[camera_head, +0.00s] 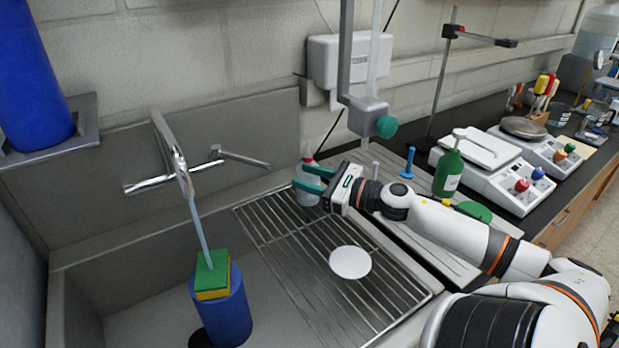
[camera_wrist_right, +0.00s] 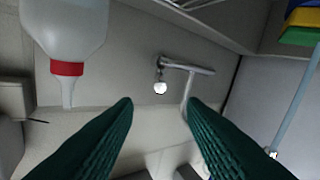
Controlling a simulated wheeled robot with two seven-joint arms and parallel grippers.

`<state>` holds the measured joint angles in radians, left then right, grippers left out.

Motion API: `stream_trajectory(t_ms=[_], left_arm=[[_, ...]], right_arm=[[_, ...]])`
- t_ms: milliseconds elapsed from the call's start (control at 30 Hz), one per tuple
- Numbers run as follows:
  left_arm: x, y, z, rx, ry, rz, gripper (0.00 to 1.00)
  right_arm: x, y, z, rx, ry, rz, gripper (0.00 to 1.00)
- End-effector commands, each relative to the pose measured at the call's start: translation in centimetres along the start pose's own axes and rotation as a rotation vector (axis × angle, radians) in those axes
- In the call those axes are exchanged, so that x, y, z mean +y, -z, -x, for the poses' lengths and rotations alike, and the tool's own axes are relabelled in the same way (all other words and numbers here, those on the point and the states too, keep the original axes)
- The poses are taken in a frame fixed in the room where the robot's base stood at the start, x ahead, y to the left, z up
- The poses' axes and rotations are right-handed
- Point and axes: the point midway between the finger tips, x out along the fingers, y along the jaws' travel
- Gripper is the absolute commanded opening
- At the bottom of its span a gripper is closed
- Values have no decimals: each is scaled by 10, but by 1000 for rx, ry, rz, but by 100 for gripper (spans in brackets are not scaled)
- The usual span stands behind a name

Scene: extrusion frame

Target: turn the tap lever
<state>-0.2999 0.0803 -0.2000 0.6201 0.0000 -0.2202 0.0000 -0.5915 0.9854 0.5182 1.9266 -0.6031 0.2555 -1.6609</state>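The metal tap (camera_head: 160,183) is on the back wall above the sink at the left in the head view. Its lever (camera_head: 243,158) sticks out to the right from the tap body. In the right wrist view the tap (camera_wrist_right: 190,69) appears upside down beyond the fingers, with a round knob below it. My right gripper (camera_head: 310,178) is to the right of the lever and apart from it. Its green fingers (camera_wrist_right: 157,118) are spread with nothing between them. My left gripper is not in view.
A clear bottle with a red cap (camera_head: 305,195) stands close by my right fingers; it also shows in the wrist view (camera_wrist_right: 66,30). A pale blue strand runs from the spout to a sponge (camera_head: 212,275) on a blue cylinder (camera_head: 222,312). A white disc (camera_head: 350,262) lies on the wire rack (camera_head: 300,275).

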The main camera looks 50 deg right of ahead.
Motion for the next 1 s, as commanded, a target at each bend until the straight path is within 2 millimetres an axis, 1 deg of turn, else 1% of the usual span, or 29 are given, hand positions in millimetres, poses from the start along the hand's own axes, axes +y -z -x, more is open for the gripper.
stream_trajectory(t_ms=[133, 167, 200, 267, 300, 367, 400, 467, 600, 700, 900, 1000], left_arm=[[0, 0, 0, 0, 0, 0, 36], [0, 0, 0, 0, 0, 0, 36], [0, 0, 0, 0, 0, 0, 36], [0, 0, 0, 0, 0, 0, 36], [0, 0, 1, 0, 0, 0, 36], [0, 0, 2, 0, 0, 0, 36], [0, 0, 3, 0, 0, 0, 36], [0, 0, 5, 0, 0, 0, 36], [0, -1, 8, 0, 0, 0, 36], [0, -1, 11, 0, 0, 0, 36], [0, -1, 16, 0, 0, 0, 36], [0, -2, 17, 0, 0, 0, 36]], right_arm=[[0, 0, 0, 0, 0, 0, 38], [0, 0, 0, 0, 0, 0, 35], [0, 0, 0, 0, 0, -3, 28], [-2, 0, -2, -3, -2, -20, 18], [-4, -1, -4, -6, -5, -46, 12], [-8, -2, -8, -15, -12, -107, 2], [-12, -4, -11, -21, -22, -165, 0], [-19, -6, -17, -30, -39, -272, 0], [-39, -10, -29, -32, -95, -568, 0], [-52, -11, -34, -11, -133, -782, 0], [-77, -7, -37, 75, -186, -1195, 0], [-85, -4, -36, 124, -193, -1358, 0]])
